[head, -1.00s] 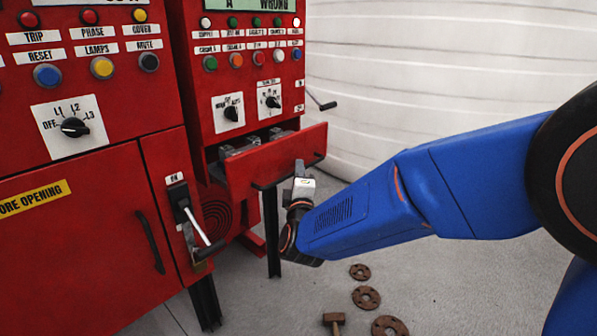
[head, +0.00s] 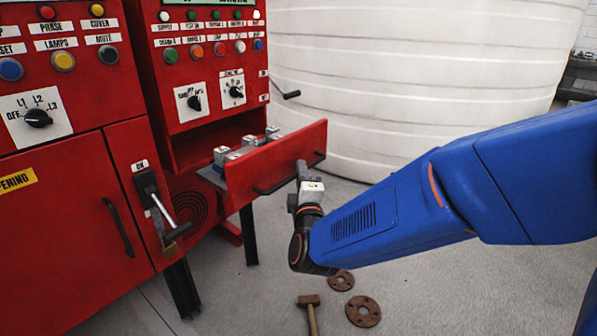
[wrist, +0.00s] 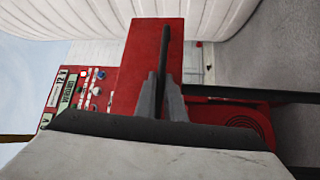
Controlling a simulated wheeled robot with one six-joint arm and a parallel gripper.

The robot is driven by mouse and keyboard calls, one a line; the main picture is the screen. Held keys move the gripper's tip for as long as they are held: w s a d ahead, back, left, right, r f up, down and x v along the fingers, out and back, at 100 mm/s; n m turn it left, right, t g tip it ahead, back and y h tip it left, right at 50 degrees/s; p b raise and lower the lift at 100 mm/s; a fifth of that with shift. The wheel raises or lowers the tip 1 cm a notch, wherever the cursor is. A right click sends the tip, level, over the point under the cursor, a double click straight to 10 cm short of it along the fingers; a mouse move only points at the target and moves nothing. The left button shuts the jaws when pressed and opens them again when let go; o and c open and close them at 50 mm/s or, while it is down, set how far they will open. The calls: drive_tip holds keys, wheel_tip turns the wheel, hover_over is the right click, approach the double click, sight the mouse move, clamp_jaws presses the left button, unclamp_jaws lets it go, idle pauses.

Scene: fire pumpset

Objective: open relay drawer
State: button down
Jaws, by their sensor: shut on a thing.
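The relay drawer (head: 247,172) is a red-fronted drawer in the right red cabinet (head: 185,80). It stands pulled out, with several metal-and-grey relay parts (head: 233,153) showing behind its front panel. A dark bar handle (head: 270,186) runs along the front. My gripper (head: 302,168) is at the right part of the drawer front, shut on the handle. In the wrist view the grey fingers (wrist: 161,98) close on the dark handle (wrist: 165,50) against the red drawer front (wrist: 141,62). The fingertips' exact contact is partly hidden in the head view.
The left red cabinet (head: 60,215) has a lever switch (head: 160,205) near the drawer. A large white tank (head: 400,90) stands behind. A hammer (head: 308,301) and rusty flanges (head: 363,311) lie on the grey floor (head: 420,300) below my arm.

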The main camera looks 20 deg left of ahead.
drive_tip(key=shift+f, duration=0.1)
drive_tip(key=c, duration=2.1)
unclamp_jaws()
drive_tip(key=v, duration=1.2)
